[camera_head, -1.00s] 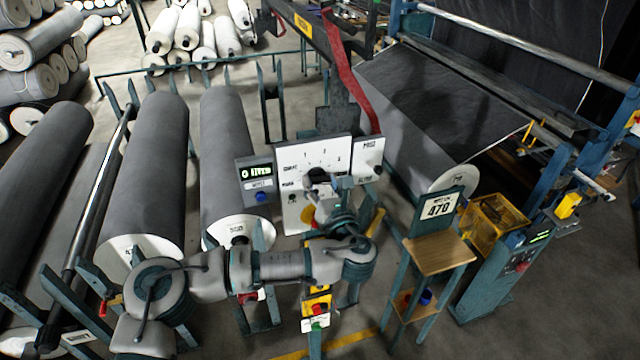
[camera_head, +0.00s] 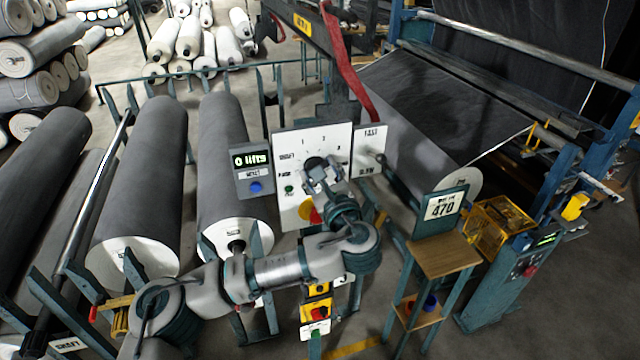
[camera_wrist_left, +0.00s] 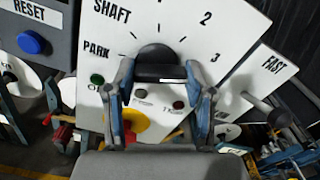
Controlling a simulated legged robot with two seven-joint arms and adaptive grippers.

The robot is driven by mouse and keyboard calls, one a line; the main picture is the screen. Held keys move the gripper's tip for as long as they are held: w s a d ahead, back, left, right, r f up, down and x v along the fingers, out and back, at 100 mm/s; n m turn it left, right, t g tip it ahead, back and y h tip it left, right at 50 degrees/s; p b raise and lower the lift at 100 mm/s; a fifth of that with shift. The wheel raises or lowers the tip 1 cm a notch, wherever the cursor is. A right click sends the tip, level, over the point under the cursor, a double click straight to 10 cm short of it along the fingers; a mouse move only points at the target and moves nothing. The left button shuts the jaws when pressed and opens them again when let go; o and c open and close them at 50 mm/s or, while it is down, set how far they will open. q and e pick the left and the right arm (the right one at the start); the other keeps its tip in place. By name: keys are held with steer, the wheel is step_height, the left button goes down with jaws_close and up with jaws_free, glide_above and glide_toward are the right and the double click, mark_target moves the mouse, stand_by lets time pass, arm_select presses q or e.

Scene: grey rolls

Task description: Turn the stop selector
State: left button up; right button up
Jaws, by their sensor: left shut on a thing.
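The stop selector is a black knob (camera_wrist_left: 158,60) on a white panel (camera_head: 285,150) with a dial marked PARK, SHAFT, 1, 2 and 3. My left gripper (camera_head: 318,163) reaches the front of the panel. In the left wrist view, its two fingers (camera_wrist_left: 160,80) are closed on both sides of the knob. In the head view, the gripper hides most of the knob. My right gripper is not in view.
A counter box (camera_head: 252,172) reading "0 lifts" with a blue RESET button is left of the panel. A FAST/SLOW lever box (camera_head: 371,148) is to its right. A red-on-yellow stop button (camera_wrist_left: 132,124) sits below the knob. A small wooden-topped stand (camera_head: 443,258) is at right.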

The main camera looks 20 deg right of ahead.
arm_select(q)
steer(key=n+b, duration=0.2)
steer(key=n, duration=0.3)
steer(key=n+b, duration=0.2)
steer(key=n, duration=0.4)
steer(key=n+b, duration=0.2)
steer(key=n, duration=0.4)
steer(key=shift+a+f+b, duration=0.15)
steer(key=shift+f+b, duration=0.1)
steer(key=shift+b, duration=0.05)
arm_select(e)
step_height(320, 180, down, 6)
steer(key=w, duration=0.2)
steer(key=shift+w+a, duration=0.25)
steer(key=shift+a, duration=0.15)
arm_select(q)
steer(key=shift+n, duration=0.3)
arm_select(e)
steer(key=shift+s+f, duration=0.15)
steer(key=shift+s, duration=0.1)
arm_select(q)
steer(key=o, duration=1.2)
steer(key=shift+c, duration=0.2)
steer(key=shift+r, duration=0.1)
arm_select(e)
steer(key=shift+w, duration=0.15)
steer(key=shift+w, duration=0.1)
